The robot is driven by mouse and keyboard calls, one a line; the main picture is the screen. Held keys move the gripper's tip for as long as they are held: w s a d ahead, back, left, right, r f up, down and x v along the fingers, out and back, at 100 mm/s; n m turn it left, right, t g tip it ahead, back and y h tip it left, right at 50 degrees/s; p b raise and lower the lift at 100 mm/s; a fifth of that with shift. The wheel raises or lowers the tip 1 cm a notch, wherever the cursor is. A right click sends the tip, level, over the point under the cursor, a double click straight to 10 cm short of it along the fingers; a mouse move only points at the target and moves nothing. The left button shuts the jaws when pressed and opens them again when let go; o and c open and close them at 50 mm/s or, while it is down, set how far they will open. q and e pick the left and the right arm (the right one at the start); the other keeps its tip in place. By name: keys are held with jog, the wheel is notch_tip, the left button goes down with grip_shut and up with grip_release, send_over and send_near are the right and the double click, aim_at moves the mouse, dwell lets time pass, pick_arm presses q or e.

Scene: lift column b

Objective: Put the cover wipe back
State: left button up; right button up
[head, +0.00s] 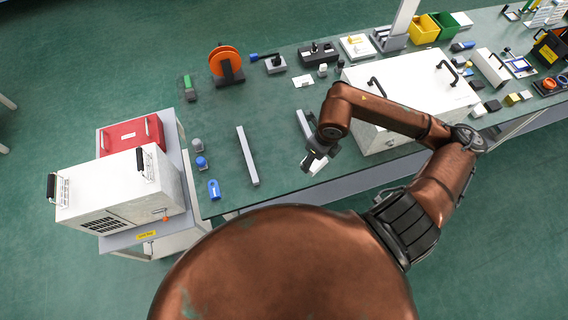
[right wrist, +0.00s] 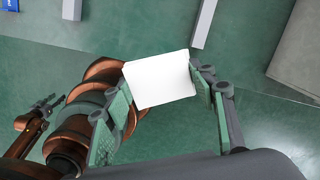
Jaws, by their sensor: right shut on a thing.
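My right gripper (head: 317,160) is shut on a white flat piece, which looks like the cover wipe (head: 317,167), over the front edge of the bench. In the right wrist view the wipe (right wrist: 160,78) is a plain white rectangle between the two green-padded fingers of the right gripper (right wrist: 160,90). What lies directly beneath it is hidden. My left gripper is outside the head view. A dark jaw-like part at the left of the right wrist view seems to be my left gripper (right wrist: 42,112), too small to tell its opening.
The green bench top (head: 222,125) holds two grey bars, the left bar (head: 247,155) lying in clear space. A large white box with black handles (head: 410,95) stands right. A small white pad (head: 303,81) lies farther back. A cart (head: 175,150) carries white and red cases.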

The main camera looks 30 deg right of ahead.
jog(key=m, duration=0.1)
jog(key=s+d+f+m, duration=0.1)
jog(key=m, duration=0.1)
jog(key=shift+s+d+m+h, duration=0.1)
jog(key=shift+m+h, duration=0.2)
jog(key=shift+s+d+m+b, duration=0.15)
jog(key=shift+d+m+b, duration=0.15)
jog(key=shift+m, duration=0.5)
jog(key=w+a+f, duration=0.4)
jog(key=w+a, duration=0.1)
jog(key=w, duration=0.3)
send_over(285, 162)
jog(key=s, duration=0.1)
notch_tip(285, 162, down, 5)
jog(key=shift+f+b, duration=0.1)
jog(key=shift+b, duration=0.2)
jog(key=shift+w+a+f, duration=0.1)
jog(key=shift+w+f, duration=0.05)
jog(key=shift+f, duration=0.05)
pick_arm(q)
jog(key=shift+s+f, duration=0.6)
jog(key=shift+f, duration=0.25)
pick_arm(e)
jog(key=shift+w+f, duration=0.15)
jog(key=shift+f, duration=1.6)
pick_arm(q)
jog(key=shift+f, duration=0.1)
pick_arm(e)
jog(key=shift+f, duration=0.1)
jog(key=o, duration=1.1)
